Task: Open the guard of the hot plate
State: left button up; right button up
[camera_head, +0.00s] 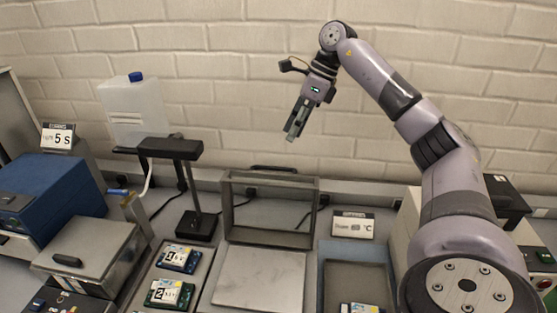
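A grey metal frame with an open or see-through middle (228,205) stands at the back centre of the bench, with a dark handle (275,168) at its top. It looks like the guard. A pale flat plate (260,280) lies directly in front of it, probably the hot plate. My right gripper (290,137) hangs in the air in front of the brick wall, above the frame and clear of it. Its fingers point down and are seen from the side, so their opening is unclear. My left gripper is out of view.
A black stand (196,225) rises left of the frame. Two numbered boards (180,258) lie in a tray at left. A temperature sign (353,225) and another tray (357,278) are right. A lidded grey box (90,240), blue unit (50,198) and canister (135,110) stand left.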

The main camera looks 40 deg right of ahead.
jog(key=p+x, duration=0.1)
jog(key=x, duration=0.8)
jog(key=shift+p, duration=0.3)
jog(key=shift+w+a+f, duration=0.1)
jog(key=shift+f, duration=0.2)
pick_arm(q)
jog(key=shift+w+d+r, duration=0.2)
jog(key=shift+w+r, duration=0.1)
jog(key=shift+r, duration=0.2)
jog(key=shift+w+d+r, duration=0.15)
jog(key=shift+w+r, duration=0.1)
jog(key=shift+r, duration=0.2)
pick_arm(e)
jog(key=shift+c, duration=0.8)
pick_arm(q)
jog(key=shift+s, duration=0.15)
pick_arm(e)
grip_shut()
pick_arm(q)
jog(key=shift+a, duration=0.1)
